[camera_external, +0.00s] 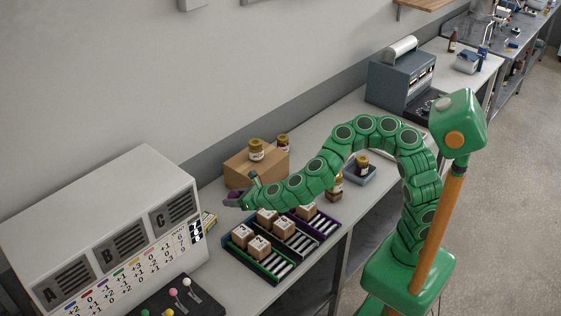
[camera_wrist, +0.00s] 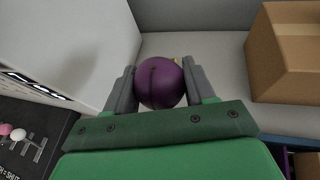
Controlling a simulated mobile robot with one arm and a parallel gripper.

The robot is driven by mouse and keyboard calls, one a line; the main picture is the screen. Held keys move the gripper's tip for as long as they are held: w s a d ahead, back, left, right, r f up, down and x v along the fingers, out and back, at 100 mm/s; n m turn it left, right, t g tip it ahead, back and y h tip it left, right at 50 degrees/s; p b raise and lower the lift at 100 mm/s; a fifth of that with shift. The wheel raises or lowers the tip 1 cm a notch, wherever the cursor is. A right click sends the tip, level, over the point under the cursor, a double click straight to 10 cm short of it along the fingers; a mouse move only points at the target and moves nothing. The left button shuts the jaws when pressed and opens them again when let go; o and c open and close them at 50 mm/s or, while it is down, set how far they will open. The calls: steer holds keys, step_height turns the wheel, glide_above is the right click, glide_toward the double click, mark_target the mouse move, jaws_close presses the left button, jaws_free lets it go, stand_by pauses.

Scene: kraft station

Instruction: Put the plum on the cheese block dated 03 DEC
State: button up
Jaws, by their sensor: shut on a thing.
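My gripper (camera_external: 240,200) is shut on a dark purple plum (camera_external: 231,199) and holds it over the bench, between the grey-white machine and the cardboard box. In the wrist view the plum (camera_wrist: 160,82) sits between the two grey fingers of my gripper (camera_wrist: 161,88). A small yellow thing (camera_external: 208,221) is on the bench beside the machine, mostly hidden by it. A bit of yellow (camera_wrist: 177,60) shows behind the plum in the wrist view. I cannot tell whether this is a cheese block, and no 03 DEC date is readable.
The machine (camera_external: 110,220) lettered A, B, C stands at left. Trays (camera_external: 262,270) with several numbered cubes lie along the bench's front edge. A lever panel (camera_external: 165,298) is at the front left. Bare bench shows behind the plum.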

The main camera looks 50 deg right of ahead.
steer(key=shift+w+d+r, duration=0.15)
steer(key=shift+w+d, duration=0.25)
steer(key=shift+d, duration=0.1)
steer(key=shift+w+a, duration=0.1)
steer(key=shift+w, duration=0.15)
steer(key=s+a+x, duration=0.1)
steer(key=a+x, duration=0.1)
steer(key=x, duration=0.7)
glide_above(204, 219)
steer(key=f, duration=0.5)
steer(key=shift+s+d+f, duration=0.25)
steer(key=shift+f, duration=0.05)
steer(key=shift+w+a+f, duration=0.15)
steer(key=shift+w+f, duration=0.05)
steer(key=shift+f, duration=1.7)
steer(key=shift+f, duration=0.1)
steer(key=o, duration=1.1)
steer(key=shift+c, duration=0.2)
